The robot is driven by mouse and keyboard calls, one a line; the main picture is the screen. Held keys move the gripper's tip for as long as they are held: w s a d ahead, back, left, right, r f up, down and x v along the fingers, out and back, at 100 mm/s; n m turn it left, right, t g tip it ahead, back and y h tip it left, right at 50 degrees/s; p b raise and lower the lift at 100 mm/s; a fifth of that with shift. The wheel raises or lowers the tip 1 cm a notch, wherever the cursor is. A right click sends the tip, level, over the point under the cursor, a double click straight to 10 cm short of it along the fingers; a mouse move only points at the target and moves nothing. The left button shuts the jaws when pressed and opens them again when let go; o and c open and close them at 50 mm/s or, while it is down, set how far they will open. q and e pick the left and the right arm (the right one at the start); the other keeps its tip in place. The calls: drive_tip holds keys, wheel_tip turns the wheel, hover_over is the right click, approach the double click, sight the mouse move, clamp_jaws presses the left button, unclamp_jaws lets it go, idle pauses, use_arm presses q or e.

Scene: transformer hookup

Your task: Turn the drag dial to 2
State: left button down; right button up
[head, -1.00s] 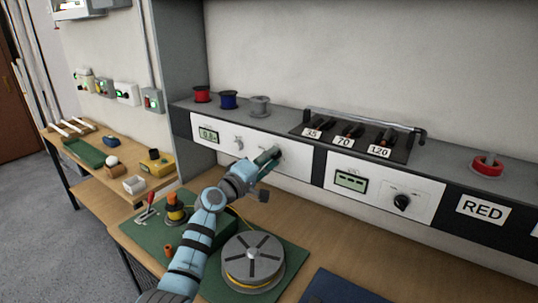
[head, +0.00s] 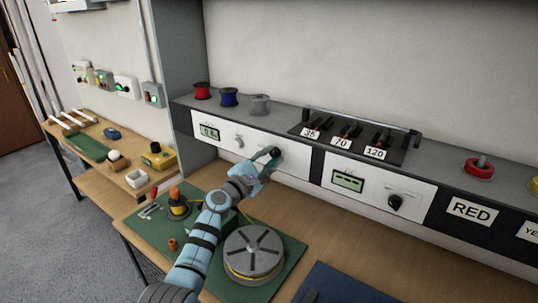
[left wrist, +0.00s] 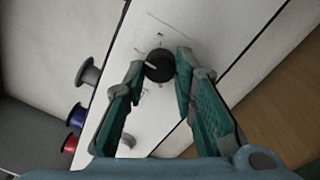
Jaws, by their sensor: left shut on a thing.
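The dial under my left gripper is a round black knob (left wrist: 159,66) with a pale pointer mark, on a white panel (left wrist: 185,22). In the head view the knob (head: 275,152) is at the right end of the left white panel (head: 226,134). My left gripper (head: 268,158) is at the panel, with its green fingers on either side of the knob; in the left wrist view the gripper (left wrist: 158,72) is shut on it. The scale marks around the knob are too small to read. My right gripper does not show.
The left panel also has a small display (head: 209,132) and a grey switch (head: 239,141). Another panel with a black knob (head: 395,202) is to the right. Spools stand on the shelf above. A large grey reel (head: 253,253) sits on the green mat below my arm.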

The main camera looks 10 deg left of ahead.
use_arm(q)
drive_tip(key=shift+f+n, duration=0.15)
drive_tip(key=shift+n, duration=0.25)
drive_tip(key=c, duration=1.3)
unclamp_jaws()
drive_tip(key=v, duration=1.2)
drive_tip(key=shift+s, duration=0.1)
